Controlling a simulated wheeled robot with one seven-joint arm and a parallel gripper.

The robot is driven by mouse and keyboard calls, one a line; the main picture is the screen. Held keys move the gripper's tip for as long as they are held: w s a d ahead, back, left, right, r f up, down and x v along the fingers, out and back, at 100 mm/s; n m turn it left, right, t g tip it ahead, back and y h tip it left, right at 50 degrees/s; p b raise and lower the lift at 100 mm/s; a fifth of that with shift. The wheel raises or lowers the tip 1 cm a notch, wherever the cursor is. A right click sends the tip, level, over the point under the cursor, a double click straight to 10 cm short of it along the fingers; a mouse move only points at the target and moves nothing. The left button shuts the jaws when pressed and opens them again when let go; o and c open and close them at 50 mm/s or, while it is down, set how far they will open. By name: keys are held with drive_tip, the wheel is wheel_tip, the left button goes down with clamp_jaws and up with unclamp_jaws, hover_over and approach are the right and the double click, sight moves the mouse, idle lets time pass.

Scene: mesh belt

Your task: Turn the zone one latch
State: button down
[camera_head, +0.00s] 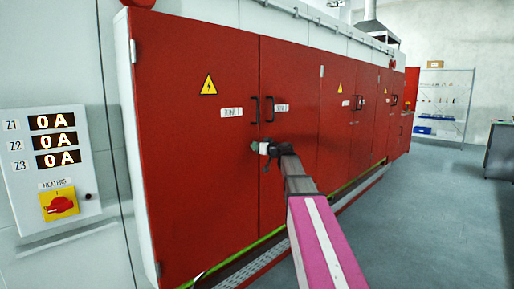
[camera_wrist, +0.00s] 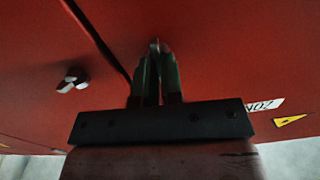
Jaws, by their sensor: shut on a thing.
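The zone one cabinet has a red left door (camera_head: 195,160) with a label (camera_head: 231,112) that seems to read ZONE 1. My gripper (camera_head: 256,147) is at the left door beside the door seam, below the handles. In the wrist view my gripper (camera_wrist: 154,62) is shut, with the small grey latch (camera_wrist: 154,45) between its fingertips. The fingers hide most of the latch, so its angle cannot be told. In the wrist view a dark and silver knob (camera_wrist: 73,80) sits across the seam, apart from my fingers.
Two dark handles, left (camera_head: 254,110) and right (camera_head: 270,109), stand out just above my gripper. More red doors (camera_head: 345,120) run to the right. A meter panel (camera_head: 52,140) reading 0 A and a yellow and red switch (camera_head: 60,204) are at left.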

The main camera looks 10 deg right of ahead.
drive_tip(key=shift+w+d+f+m, duration=0.1)
drive_tip(key=shift+f+m, duration=0.05)
drive_tip(key=shift+m, duration=3.95)
drive_tip(key=shift+w+d+f+m, duration=0.1)
drive_tip(key=shift+m, duration=4)
drive_tip(key=shift+a, duration=0.1)
drive_tip(key=c, duration=1.3)
unclamp_jaws()
drive_tip(key=shift+o, duration=0.2)
drive_tip(key=shift+s, duration=0.1)
drive_tip(key=v, duration=1)
drive_tip(key=shift+s+d, duration=0.25)
